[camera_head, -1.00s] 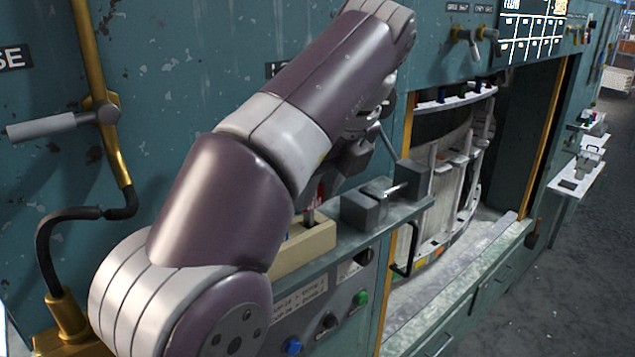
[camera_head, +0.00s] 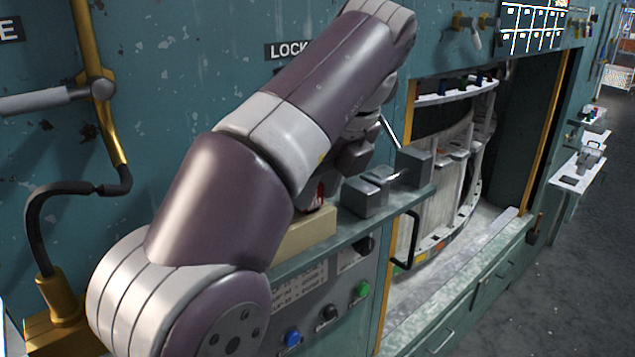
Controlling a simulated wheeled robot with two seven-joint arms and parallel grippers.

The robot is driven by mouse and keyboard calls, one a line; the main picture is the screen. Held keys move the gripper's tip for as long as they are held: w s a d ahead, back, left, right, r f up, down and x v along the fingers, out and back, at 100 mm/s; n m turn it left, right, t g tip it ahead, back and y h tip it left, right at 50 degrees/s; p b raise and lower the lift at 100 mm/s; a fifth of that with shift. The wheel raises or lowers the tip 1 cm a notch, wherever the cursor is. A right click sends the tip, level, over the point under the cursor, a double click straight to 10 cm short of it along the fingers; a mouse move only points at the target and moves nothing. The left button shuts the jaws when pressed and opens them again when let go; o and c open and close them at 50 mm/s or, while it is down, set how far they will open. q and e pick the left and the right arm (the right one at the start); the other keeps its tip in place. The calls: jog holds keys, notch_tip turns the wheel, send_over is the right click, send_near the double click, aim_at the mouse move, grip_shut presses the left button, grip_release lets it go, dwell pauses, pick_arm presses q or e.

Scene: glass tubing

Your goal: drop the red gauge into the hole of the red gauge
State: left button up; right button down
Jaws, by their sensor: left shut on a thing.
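My left arm crosses the view from the lower left up to the top middle, then bends down behind itself. Its dark hand shows behind the forearm, and the fingertips of my left gripper (camera_head: 325,187) are mostly hidden. The gripper is shut on the red gauge (camera_head: 319,193), of which only a small red part shows beside the arm. That part appears just above a beige block (camera_head: 308,234) on the narrow shelf. The arm covers the block's left part, and I cannot make out the hole or whether the gauge touches the block. My right gripper is not in view.
Grey metal blocks (camera_head: 368,196) stand on the shelf right of the beige block. Below is a panel with a blue button (camera_head: 292,337) and a green button (camera_head: 361,289). An open bay with a pale curved rack (camera_head: 440,185) lies to the right.

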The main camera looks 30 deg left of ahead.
pick_arm(q)
jog(key=shift+f, duration=0.2)
jog(key=o, duration=1.2)
jog(key=shift+r, duration=0.1)
jog(key=shift+d+r, duration=0.1)
jog(key=shift+r, duration=0.2)
jog(key=p+v, duration=0.9)
jog(key=v, duration=0.3)
jog(key=shift+f, duration=0.1)
